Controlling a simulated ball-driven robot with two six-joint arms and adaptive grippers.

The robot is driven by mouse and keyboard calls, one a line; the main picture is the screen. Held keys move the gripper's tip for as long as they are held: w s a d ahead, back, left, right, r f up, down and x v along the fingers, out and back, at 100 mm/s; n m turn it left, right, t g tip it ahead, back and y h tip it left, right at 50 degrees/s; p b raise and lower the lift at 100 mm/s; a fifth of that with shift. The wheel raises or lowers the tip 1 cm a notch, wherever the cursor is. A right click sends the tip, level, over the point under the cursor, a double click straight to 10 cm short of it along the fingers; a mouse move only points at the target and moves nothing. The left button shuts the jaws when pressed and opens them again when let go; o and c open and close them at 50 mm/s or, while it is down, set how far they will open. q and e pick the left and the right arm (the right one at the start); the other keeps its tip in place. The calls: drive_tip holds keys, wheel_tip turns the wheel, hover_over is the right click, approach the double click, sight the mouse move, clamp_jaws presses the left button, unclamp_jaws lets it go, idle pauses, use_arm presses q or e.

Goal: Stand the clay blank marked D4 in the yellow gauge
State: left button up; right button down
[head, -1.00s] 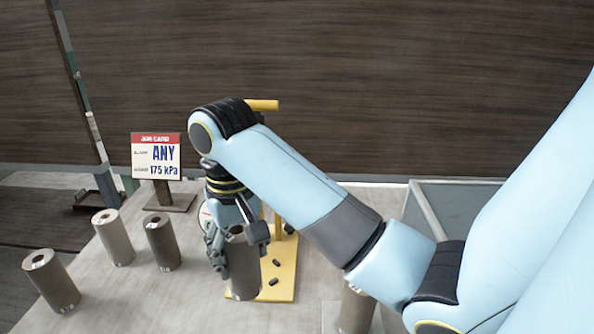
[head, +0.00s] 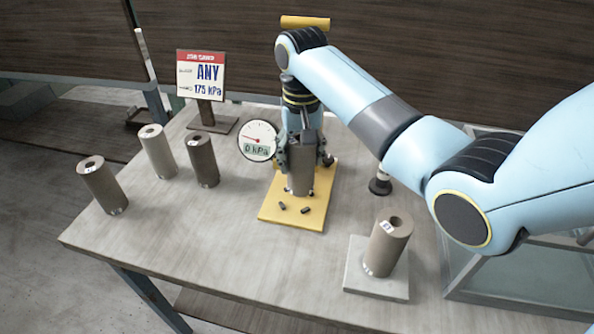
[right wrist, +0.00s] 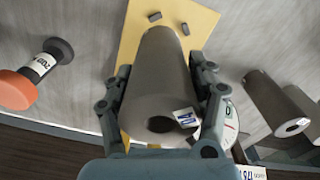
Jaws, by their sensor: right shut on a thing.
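My right gripper (head: 302,152) is shut on a dark grey-brown clay blank (head: 300,172), a hollow-topped cylinder held upright. The blank is over the yellow gauge (head: 290,214), behind the small dark pegs on its base plate. I cannot tell whether its foot touches the plate. In the right wrist view the blank (right wrist: 160,85) sits between both fingers, with a small white label (right wrist: 186,117) by its hole; the marking is too small to read surely. The gauge's dial (head: 258,140) reads 0 kPa. My left gripper is out of view.
Blanks stand at left: one brown (head: 103,187), one pale (head: 157,152), one dark (head: 203,160). Another blank (head: 388,248) stands on a pale square plate (head: 377,290) at right. A job card (head: 201,75) reads ANY, 175 kPa. A glass-sided bin (head: 520,275) is at right.

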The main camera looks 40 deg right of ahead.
sight(296, 137)
drive_tip(key=shift+w+a+f, duration=0.25)
drive_tip(key=shift+w+f, duration=0.1)
drive_tip(key=shift+w, duration=0.15)
drive_tip(key=shift+f, duration=1.9)
drive_tip(key=shift+f, duration=0.15)
drive_tip(key=shift+c, duration=2)
unclamp_jaws()
wheel_tip(296, 137, up, 12)
drive_tip(key=shift+r, duration=0.15)
drive_tip(key=shift+s, duration=0.1)
